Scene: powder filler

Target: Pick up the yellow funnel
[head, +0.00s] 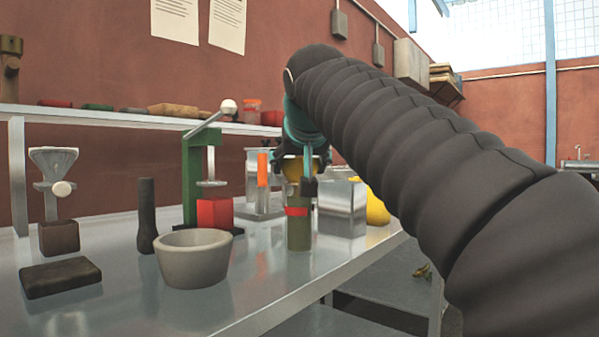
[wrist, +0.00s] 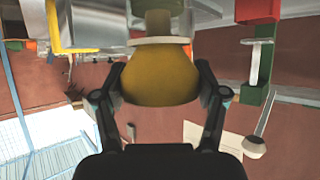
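The yellow funnel (wrist: 160,82) fills the middle of the wrist view, between the two fingers of my gripper (wrist: 160,88). The fingers stand wide apart, one on each side, very close to its wall; whether they touch it is unclear. A pale rim (wrist: 160,41) and a dull green cylinder (wrist: 158,22) show beyond the funnel. In the head view, the funnel (head: 297,168) is partly hidden behind my gripper (head: 305,172). It appears above a green canister with a red band (head: 299,232) on the metal table.
A metal box (head: 342,209) and a yellow object (head: 377,208) stand right of the canister. A green press (head: 193,180) with a red block (head: 214,213) and a grey bowl (head: 194,262) stand to the left. The table's front edge (head: 290,303) is clear.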

